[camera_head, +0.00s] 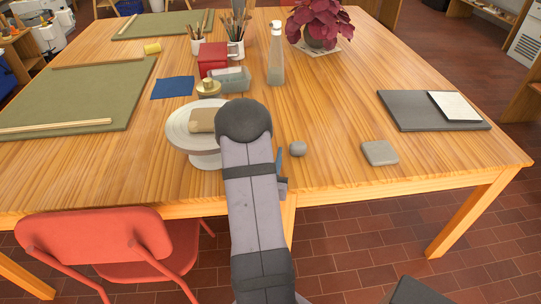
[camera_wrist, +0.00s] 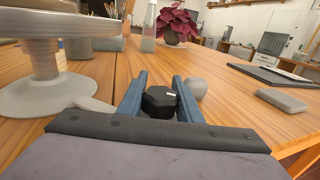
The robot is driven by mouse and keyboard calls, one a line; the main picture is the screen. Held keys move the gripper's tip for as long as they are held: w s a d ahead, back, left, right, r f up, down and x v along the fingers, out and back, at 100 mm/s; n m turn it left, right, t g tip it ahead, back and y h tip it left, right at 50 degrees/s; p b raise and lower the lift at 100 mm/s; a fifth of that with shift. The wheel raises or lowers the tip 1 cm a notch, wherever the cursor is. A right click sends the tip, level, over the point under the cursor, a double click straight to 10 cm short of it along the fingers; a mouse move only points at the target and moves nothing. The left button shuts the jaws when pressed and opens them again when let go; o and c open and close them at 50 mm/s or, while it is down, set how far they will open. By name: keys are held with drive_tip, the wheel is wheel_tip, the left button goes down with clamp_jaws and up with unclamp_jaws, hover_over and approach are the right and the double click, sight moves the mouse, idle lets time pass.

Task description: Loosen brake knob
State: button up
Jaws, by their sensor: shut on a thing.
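A black faceted knob (camera_wrist: 159,103) sits between the blue fingers of my gripper (camera_wrist: 160,88) in the wrist view. The fingers stand on either side of it and are closed on it, low over the table. The pale grey banding wheel (camera_wrist: 45,95) stands just left of my gripper, on a broad round foot. In the head view the wheel (camera_head: 178,127) carries a tan block (camera_head: 201,120). There my arm hides the knob and most of the gripper; only a bit of blue finger shows.
A grey rounded lump (camera_head: 298,149) lies just right of my gripper, and a flat grey block (camera_head: 380,153) lies farther right. The table's right-centre is clear.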

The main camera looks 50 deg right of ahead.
drive_tip(key=shift+f, duration=0.1)
drive_tip(key=o, duration=1)
drive_tip(key=shift+o, duration=0.2)
drive_tip(key=shift+r+p+v, duration=0.2)
drive_tip(key=shift+p+v, duration=0.4)
drive_tip(key=shift+v, duration=0.8)
drive_tip(key=p+v, duration=0.2)
drive_tip(key=p, duration=0.1)
drive_tip(key=shift+a+p, duration=0.1)
drive_tip(key=shift+p, duration=0.3)
drive_tip(key=shift+p+v, duration=0.65)
drive_tip(key=shift+v, duration=0.55)
drive_tip(key=shift+f, duration=0.1)
